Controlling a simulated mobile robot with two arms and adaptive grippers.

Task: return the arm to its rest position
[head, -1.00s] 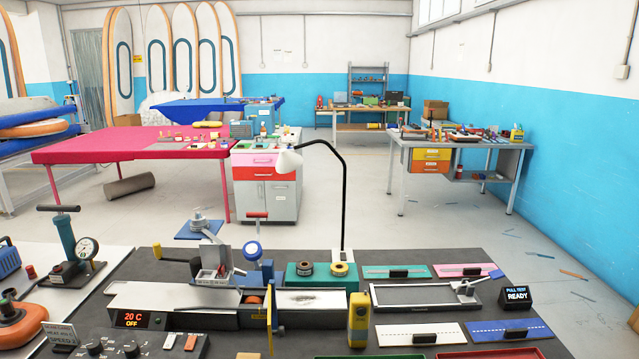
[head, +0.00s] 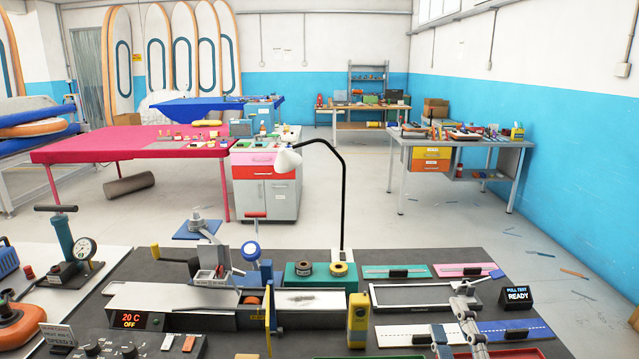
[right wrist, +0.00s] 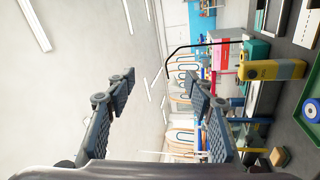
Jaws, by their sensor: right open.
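My right gripper (head: 453,318) has its fingers in the lower right of the head view, over the front right part of the dark workbench (head: 400,258). In the right wrist view its two fingers (right wrist: 160,108) stand wide apart with nothing between them. The rest of my right arm is out of the head view. My left gripper is in neither view.
A yellow handheld device (head: 358,318) stands left of the gripper; it also shows in the wrist view (right wrist: 272,70). White (head: 403,334) and blue (head: 515,329) strips, a metal frame (head: 410,297) and a "PULL TEST READY" display (head: 516,296) are near. A black-necked lamp (head: 343,195) rises behind.

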